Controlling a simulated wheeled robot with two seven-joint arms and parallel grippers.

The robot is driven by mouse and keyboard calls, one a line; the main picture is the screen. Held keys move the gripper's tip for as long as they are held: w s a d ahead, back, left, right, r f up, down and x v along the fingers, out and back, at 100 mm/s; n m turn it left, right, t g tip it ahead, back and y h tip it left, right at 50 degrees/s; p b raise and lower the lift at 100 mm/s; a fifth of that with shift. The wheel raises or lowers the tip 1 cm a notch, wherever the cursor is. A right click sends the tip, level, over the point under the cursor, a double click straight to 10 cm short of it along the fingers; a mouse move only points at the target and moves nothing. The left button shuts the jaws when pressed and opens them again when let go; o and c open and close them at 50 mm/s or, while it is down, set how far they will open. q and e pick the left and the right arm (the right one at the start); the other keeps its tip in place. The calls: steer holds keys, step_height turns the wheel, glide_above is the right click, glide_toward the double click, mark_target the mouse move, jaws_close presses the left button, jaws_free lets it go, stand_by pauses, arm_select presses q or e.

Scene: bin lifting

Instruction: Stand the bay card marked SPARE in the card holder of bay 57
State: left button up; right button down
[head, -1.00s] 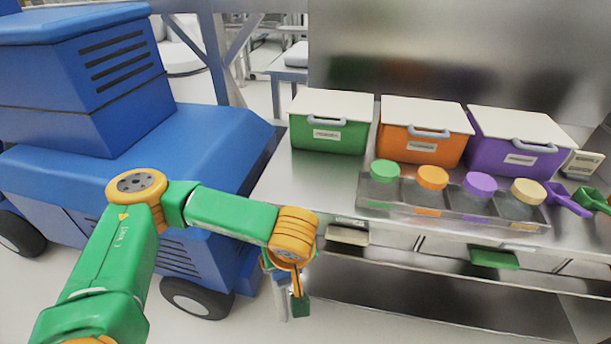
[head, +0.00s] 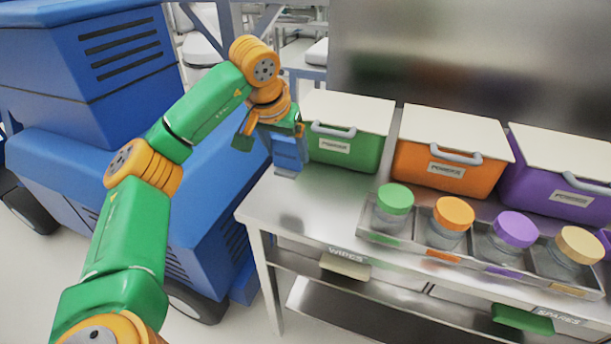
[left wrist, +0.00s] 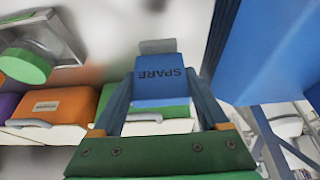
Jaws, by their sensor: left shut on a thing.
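The blue bay card (left wrist: 160,88) marked SPARE is between the two blue fingers of my left gripper (left wrist: 160,98). Its lettering is upside down in the left wrist view. In the head view my left gripper (head: 287,140) points down at the left end of the bench, beside the green bin. The card (head: 289,155) shows there as a small upright blue piece. A small grey piece (left wrist: 158,46) lies at the card's far end; I cannot tell whether it is the card's foot or a holder. No number 57 is readable. My right gripper is not in view.
Green (head: 345,148), orange (head: 445,170) and purple (head: 560,190) lidded bins stand along the back of the steel bench (head: 325,200). A tray (head: 405,243) of lidded jars stands in front. A large blue machine (head: 70,160) is at the left. The bench's left front is clear.

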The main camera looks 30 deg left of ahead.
arm_select(q)
steer(key=w+f, duration=0.1)
steer(key=w+d+f, duration=0.1)
steer(key=f, duration=0.1)
steer(key=w+d+f, duration=0.1)
steer(key=shift+f, duration=0.3)
steer(key=shift+d+f, duration=0.1)
steer(key=shift+f, duration=1.55)
steer(key=shift+f, duration=0.1)
